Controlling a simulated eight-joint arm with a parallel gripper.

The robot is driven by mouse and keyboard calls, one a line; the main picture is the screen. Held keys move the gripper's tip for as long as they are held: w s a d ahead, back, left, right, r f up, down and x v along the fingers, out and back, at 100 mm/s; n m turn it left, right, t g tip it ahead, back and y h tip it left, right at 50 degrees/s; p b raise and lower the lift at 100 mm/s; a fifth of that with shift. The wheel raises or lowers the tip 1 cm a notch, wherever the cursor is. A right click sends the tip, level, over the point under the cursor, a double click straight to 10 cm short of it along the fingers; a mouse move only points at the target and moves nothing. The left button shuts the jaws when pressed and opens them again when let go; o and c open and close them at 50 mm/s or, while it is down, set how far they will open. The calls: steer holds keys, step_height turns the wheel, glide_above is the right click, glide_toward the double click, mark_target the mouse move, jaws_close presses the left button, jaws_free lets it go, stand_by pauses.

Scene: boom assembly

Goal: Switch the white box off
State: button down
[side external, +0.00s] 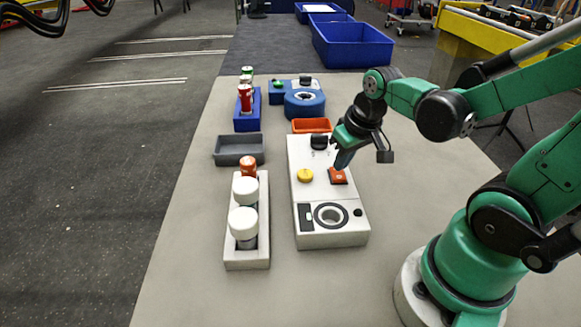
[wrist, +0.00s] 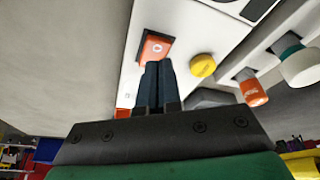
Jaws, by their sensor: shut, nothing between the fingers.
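The white box (side external: 325,190) lies on the table in front of my arm. On its top are a yellow round button (side external: 305,176), an orange-red square switch (side external: 338,176), a black knob (side external: 319,142), a dark ring (side external: 331,215) and a small dark panel (side external: 306,217). My gripper (side external: 341,160) is shut and empty, fingers pointing down, just beside the orange switch. In the wrist view the fingertips (wrist: 158,68) appear at the near edge of the orange switch (wrist: 155,48), with the yellow button (wrist: 202,65) to the right. I cannot tell whether they touch the switch.
A white holder (side external: 247,256) with white-capped and orange-capped items stands left of the box. A grey tray (side external: 239,150), an orange tray (side external: 311,125), a blue holder (side external: 247,122) and a blue device (side external: 304,103) stand farther back. The table's left front is clear.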

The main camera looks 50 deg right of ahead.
mark_target(341, 178)
steer(key=shift+f, duration=1)
stand_by(0.5)
steer(key=shift+r, duration=3.55)
steer(key=w+a+r+n+t, duration=0.1)
steer(key=a+n+t, duration=0.2)
steer(key=a, duration=0.4)
steer(key=shift+w+a+t+y, duration=0.3)
steer(key=shift+w+t, duration=0.1)
